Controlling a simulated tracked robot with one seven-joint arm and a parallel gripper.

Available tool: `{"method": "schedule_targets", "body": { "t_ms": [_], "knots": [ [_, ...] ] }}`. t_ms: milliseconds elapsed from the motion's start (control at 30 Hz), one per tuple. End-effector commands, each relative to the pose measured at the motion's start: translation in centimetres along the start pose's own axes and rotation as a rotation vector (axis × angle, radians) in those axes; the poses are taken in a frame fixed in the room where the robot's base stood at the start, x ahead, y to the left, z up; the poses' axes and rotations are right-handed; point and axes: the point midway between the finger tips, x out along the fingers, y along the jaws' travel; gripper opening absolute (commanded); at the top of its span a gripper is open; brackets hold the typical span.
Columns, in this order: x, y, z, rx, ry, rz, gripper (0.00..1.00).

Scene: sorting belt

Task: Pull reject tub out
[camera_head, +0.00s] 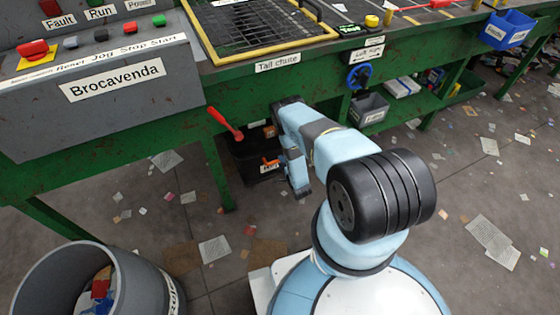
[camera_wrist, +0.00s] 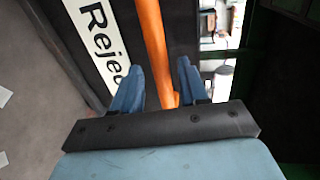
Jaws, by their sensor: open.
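The reject tub (camera_head: 243,158) is a black bin under the belt frame, below the tail chute. An orange handle (camera_head: 270,162) and a white label (camera_head: 268,168) show on its front. In the wrist view, the orange handle (camera_wrist: 152,40) runs lengthwise between my blue fingers, beside the label reading "Rejec" (camera_wrist: 103,40). My gripper (camera_wrist: 161,68) is open, one finger on each side of the handle, with gaps to both. In the head view, my gripper (camera_head: 283,161) is at the tub's right front, partly hidden by my arm.
A red lever (camera_head: 226,123) sticks out just above the tub. A green frame leg (camera_head: 218,175) stands left of it. A round grey barrel (camera_head: 65,262) stands front left. The floor before the tub holds flat paper scraps.

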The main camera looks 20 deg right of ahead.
Motion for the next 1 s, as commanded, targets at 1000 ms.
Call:
{"method": "schedule_targets", "body": {
  "t_ms": [1000],
  "knots": [
    [2.7, 0.1, -0.2, 0.0, 0.002, 0.001, 0.05]
  ]
}}
